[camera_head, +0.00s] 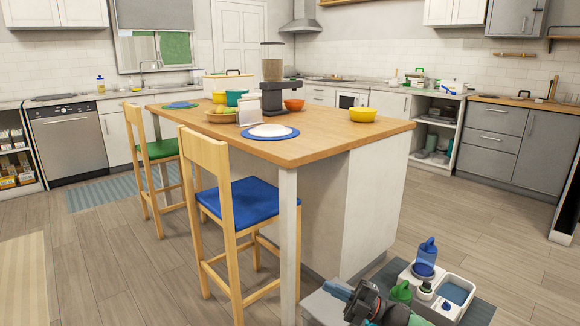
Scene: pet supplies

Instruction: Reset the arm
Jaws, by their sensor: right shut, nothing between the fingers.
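My right gripper (338,291) shows at the bottom of the head view, to the right of the island's front leg. It is shut and empty. Its dark wrist and arm run down to the bottom edge. The gripper is apart from the white pet feeding station (445,308) to its right. My left gripper is not in view.
The station bears a blue bottle (425,258), a green object (402,292) and a blue-filled basin (455,292). The wooden-topped island (340,132) and a blue-seated chair (240,202) stand behind and left.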

